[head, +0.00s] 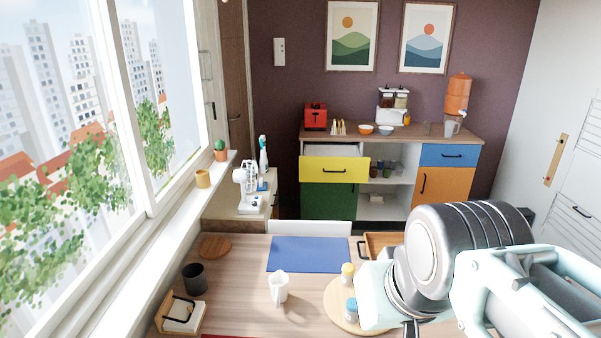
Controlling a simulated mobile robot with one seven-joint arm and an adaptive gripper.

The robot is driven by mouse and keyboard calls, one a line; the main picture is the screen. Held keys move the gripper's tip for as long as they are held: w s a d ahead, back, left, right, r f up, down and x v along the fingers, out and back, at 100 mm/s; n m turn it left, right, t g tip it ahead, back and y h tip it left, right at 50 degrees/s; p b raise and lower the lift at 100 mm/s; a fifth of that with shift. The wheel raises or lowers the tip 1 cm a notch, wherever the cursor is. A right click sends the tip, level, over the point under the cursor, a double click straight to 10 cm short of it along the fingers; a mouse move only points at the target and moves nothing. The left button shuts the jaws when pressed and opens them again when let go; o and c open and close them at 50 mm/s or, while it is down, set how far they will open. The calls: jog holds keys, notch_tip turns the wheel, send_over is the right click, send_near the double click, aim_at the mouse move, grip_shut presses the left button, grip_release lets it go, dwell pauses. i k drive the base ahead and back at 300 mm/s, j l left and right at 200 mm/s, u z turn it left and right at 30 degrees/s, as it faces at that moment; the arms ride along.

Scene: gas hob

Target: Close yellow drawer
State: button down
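The yellow drawer (321,174) is in the sideboard against the far wall, at its upper left. It is pulled out, and the pale inside of it shows behind its yellow front. A dark handle (334,170) sits on the front. My arm fills the lower right of the view, far nearer to me than the drawer. The end of my arm points down past the bottom edge, and my gripper's fingers are not clearly in view. Nothing touches the drawer.
A wooden table (236,292) stands between me and the sideboard, with a blue mat (310,254), a white pitcher (279,288) and a round board. A white chair back (309,228) is behind it. A windowsill runs along the left. The sideboard's top (400,133) holds a red toaster (316,117) and bowls.

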aim_at(318, 163)
jog(key=z, duration=1.1)
jog(key=l+z, duration=0.15)
jog(key=z, duration=0.3)
jog(key=l+z, duration=0.1)
jog(key=z, duration=0.35)
jog(key=i+l+z, duration=0.1)
jog(key=l, duration=0.3)
jog(key=i+l+z, duration=0.1)
jog(key=l, duration=0.25)
jog(key=i+l+z, duration=0.3)
jog(key=i+l, duration=0.5)
jog(key=i, duration=0.3)
jog(key=i+l+u, duration=0.15)
jog(key=i, duration=0.4)
jog(key=i+u, duration=0.45)
jog(key=u, duration=0.2)
jog(key=i+u, duration=0.35)
jog(key=i+j+u, duration=0.15)
jog(key=i+u, duration=0.6)
jog(key=u, duration=0.15)
jog(key=i+u, duration=0.25)
jog(key=i, duration=0.9)
